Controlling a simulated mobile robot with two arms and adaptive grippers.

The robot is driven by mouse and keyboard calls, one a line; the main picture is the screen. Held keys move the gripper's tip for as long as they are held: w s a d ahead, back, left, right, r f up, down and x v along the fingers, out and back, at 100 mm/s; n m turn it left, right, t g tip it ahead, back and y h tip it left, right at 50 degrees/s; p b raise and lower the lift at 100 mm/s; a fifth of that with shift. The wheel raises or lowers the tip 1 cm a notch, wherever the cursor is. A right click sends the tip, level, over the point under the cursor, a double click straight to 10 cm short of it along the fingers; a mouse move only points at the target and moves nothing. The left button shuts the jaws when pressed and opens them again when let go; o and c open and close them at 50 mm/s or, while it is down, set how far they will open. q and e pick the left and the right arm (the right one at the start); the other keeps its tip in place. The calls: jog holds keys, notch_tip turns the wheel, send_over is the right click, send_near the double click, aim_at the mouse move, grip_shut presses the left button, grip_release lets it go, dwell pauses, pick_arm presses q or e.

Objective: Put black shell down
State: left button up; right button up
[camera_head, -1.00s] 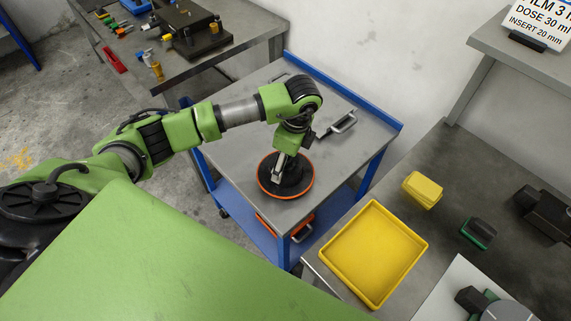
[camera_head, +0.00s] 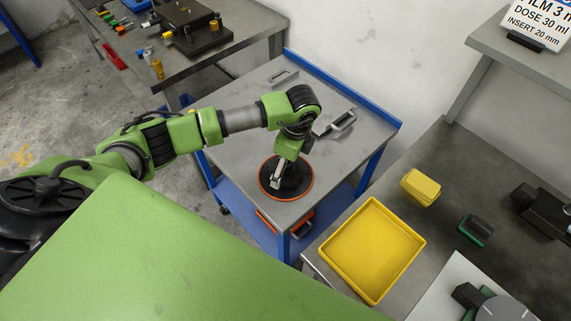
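The black shell (camera_head: 297,182) is a round dark piece with an orange rim. It is over the near part of the grey cart top (camera_head: 235,160) and looks flat and level. I cannot tell whether it rests on the top or is just above it. My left gripper (camera_head: 279,181) points down at the middle of the shell, with its fingers at the raised centre. The wrist and the dark shell hide whether the fingers are closed on it. My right gripper is not in view.
A grey-handled piece (camera_head: 343,121) and another handle (camera_head: 283,77) lie farther back on the cart. The cart has a blue raised edge (camera_head: 345,88). A yellow tray (camera_head: 367,250), a yellow block (camera_head: 421,187) and a green-and-black piece (camera_head: 475,230) are on the bench at right.

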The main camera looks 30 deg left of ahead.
pick_arm(q)
jog(key=r+b, duration=0.1)
jog(key=r, duration=0.2)
jog(key=d+r+b, duration=0.1)
jog(key=r, duration=0.3)
jog(key=r+b, duration=0.1)
jog(key=r, duration=0.3)
jog(key=shift+w+d+r, duration=0.1)
jog(key=shift+d, duration=0.25)
jog(key=shift+r, duration=0.5)
jog(key=shift+d, duration=0.15)
